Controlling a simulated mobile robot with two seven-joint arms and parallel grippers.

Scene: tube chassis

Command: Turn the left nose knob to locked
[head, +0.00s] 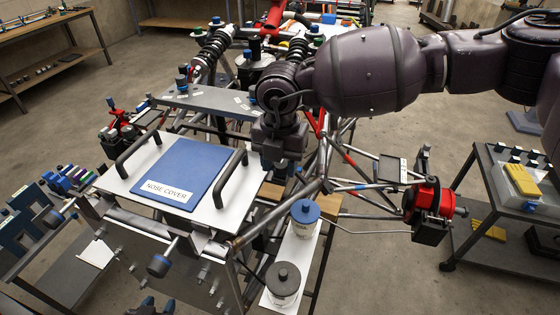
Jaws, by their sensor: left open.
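The nose cover (178,172), a blue panel with two black handles, lies on the white nose panel of the tube chassis. My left gripper (150,306) is open at the bottom edge, mostly cut off, just below the nearer knob. My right gripper (278,168) points down beside the cover's right handle; its fingertips are unclear.
A blue-lidded container (305,213) and a dark-lidded container (284,275) stand on a white board to the right. A red and black wheel-hub assembly (430,203) juts out further right. A cart (480,215) with yellow items stands at the right edge. Chassis tubes surround my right gripper.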

